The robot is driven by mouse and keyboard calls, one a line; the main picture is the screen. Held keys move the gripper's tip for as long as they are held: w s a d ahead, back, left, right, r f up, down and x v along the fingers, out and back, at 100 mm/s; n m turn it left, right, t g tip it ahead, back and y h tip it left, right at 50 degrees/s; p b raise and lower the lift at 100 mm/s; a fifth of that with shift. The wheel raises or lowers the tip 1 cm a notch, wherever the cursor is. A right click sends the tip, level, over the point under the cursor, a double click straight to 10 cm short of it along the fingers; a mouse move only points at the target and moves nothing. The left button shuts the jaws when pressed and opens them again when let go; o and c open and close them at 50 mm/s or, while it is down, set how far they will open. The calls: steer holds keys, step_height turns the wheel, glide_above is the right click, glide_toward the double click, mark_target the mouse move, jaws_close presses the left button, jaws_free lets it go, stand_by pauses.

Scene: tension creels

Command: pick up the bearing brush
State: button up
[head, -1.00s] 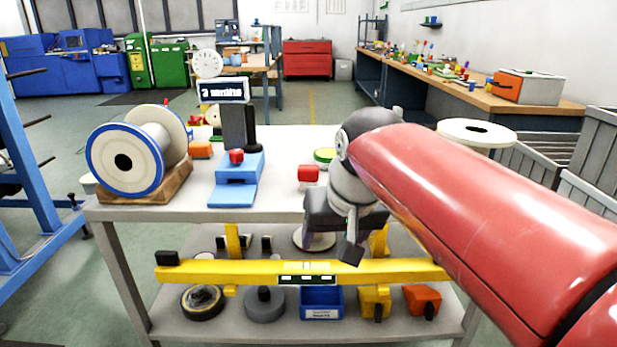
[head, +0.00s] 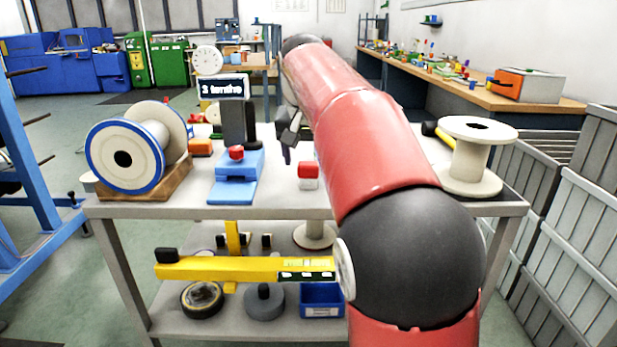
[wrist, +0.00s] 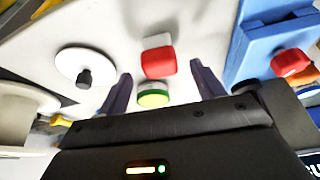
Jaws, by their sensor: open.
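I cannot tell for sure which thing is the bearing brush. A yellow-handled tool with a black end (head: 440,132) lies at the right of the tabletop, partly behind a white spool; its black end or bristles are not clear. In the wrist view a small yellow piece (wrist: 60,121) shows beside the pale spool at the left. My gripper (wrist: 163,82) is open and empty above the tabletop. Between and beyond its fingers are a red-and-white block (wrist: 158,62) and a green-and-yellow round tin (wrist: 153,97). In the head view my arm hides part of the table.
The white spool (head: 472,165) stands at the table's right end. A blue-rimmed spool (head: 125,157) on a wooden cradle and a blue fixture with a red knob (head: 236,170) stand left. A white disc with a black knob (wrist: 84,62) lies left in the wrist view. Grey crates (head: 560,220) flank the table.

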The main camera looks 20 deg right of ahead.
mark_target(308, 163)
steer(key=x, duration=0.3)
steer(key=shift+f, duration=0.15)
steer(key=shift+c, duration=0.2)
steer(key=c, duration=1.1)
steer(key=shift+o, duration=0.2)
